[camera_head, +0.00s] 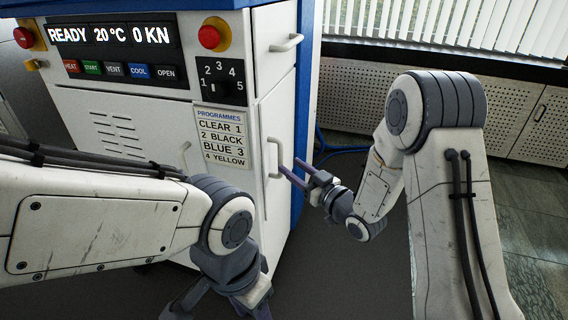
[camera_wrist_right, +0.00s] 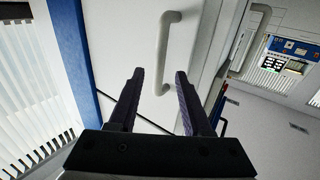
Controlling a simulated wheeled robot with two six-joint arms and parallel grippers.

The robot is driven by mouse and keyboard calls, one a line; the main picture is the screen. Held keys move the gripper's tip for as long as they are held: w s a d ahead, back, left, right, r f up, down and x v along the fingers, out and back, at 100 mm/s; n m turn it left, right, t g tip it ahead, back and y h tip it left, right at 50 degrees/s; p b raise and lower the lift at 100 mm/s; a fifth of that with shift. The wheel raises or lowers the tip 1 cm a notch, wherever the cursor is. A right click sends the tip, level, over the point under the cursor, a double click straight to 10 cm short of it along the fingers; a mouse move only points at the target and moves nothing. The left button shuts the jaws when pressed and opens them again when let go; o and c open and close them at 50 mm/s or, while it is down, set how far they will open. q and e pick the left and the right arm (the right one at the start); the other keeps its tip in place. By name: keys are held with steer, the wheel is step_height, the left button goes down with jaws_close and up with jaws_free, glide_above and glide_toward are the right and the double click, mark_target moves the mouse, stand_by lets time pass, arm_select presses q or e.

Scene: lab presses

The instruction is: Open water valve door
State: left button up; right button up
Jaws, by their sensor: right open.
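The press cabinet's narrow side has a lower white door (camera_head: 272,205) with a white bar handle (camera_head: 275,158). No label marks it as the water valve door. My right gripper (camera_head: 291,167) is open, its two dark fingers pointing at this handle from the right. In the right wrist view, the handle (camera_wrist_right: 164,50) stands ahead, in line with the gap between the fingers (camera_wrist_right: 158,75). The gap holds nothing; whether a fingertip touches the handle I cannot tell. The door looks closed. My left gripper (camera_head: 222,300) is at the bottom edge, partly cut off, its fingers unclear.
An upper handle (camera_head: 286,43) sits above on the same side. The front carries another handle (camera_head: 186,157), a programme dial (camera_head: 222,82), a red stop button (camera_head: 210,37) and a row of coloured buttons (camera_head: 118,70). Perforated low cabinets (camera_head: 345,95) stand behind. Dark floor lies clear between.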

mark_target(282, 159)
steer(key=shift+x, duration=2.15)
jaws_close()
